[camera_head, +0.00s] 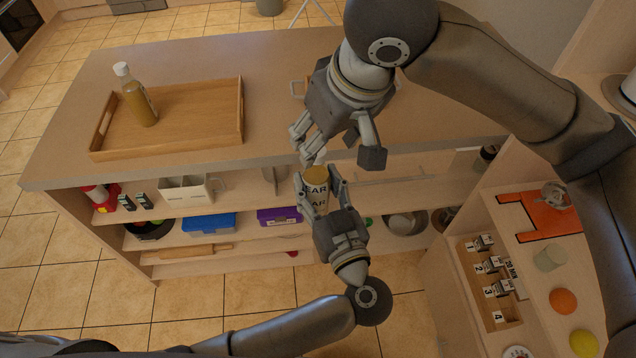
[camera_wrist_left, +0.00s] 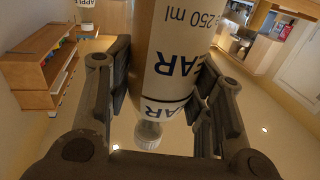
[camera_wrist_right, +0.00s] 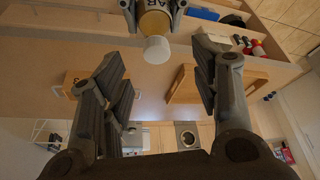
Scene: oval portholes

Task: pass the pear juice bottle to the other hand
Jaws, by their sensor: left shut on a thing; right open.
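The pear juice bottle (camera_head: 316,193), yellowish with a white label, is held in front of the counter. My left gripper (camera_head: 319,184) is shut around its body. In the left wrist view the bottle (camera_wrist_left: 172,60) sits between the two fingers, its white cap at the lower end of the picture. My right gripper (camera_head: 338,157) is open and empty, just beyond the cap end. In the right wrist view the white cap (camera_wrist_right: 157,50) points toward the gap between my open right fingers (camera_wrist_right: 160,82) and is apart from them; the left gripper's fingers flank the bottle.
A wooden tray (camera_head: 241,115) on the counter (camera_head: 270,60) holds another yellowish bottle (camera_head: 138,101) with a white cap. Shelves below hold a blue box (camera_head: 208,224), a purple box (camera_head: 280,216) and a rolling pin (camera_head: 188,251). A side shelf at right carries an orange stand (camera_head: 553,216).

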